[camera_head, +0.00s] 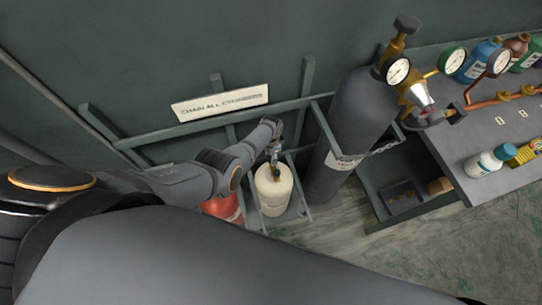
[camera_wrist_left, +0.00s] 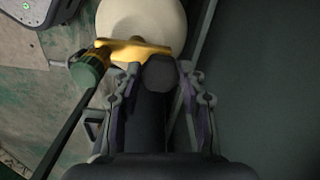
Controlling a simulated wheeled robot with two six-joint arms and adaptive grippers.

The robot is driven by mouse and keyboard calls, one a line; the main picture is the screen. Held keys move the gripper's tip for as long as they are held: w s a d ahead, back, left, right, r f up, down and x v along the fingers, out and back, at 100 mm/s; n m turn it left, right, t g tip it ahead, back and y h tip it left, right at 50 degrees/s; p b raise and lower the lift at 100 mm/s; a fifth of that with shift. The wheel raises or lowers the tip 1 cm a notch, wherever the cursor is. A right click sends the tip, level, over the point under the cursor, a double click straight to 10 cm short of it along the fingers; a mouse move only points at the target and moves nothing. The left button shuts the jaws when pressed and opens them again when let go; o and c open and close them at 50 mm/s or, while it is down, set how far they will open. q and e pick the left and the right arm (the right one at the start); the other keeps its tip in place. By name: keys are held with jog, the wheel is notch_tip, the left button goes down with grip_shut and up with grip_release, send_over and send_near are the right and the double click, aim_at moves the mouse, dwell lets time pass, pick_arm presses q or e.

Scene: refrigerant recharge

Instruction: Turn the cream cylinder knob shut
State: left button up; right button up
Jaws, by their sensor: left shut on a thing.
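The cream cylinder (camera_head: 272,196) stands upright low by the wall, between a red cylinder and a tall dark one. In the left wrist view the cream cylinder (camera_wrist_left: 140,16) fills the top, with a brass valve (camera_wrist_left: 125,48) on it. A dark faceted knob (camera_wrist_left: 160,73) sits at the valve's right end. A green and yellow fitting (camera_wrist_left: 90,67) is at its left end. My left gripper (camera_wrist_left: 160,76) has its fingers on both sides of the knob and is shut on it. In the head view my left gripper (camera_head: 274,157) is small above the cylinder. My right gripper is not in view.
A red cylinder (camera_head: 225,207) stands just left, partly behind my arm. A tall dark chained cylinder (camera_head: 350,115) with gauges stands right. A bench (camera_head: 470,135) with bottles and copper piping is farther right. Green rails (camera_head: 160,137) run along the wall. The floor at lower right is clear.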

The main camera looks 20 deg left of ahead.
pick_arm(q)
jog(key=o, duration=1.1)
jog(key=shift+o, duration=0.2)
notch_tip(320, 180, up, 12)
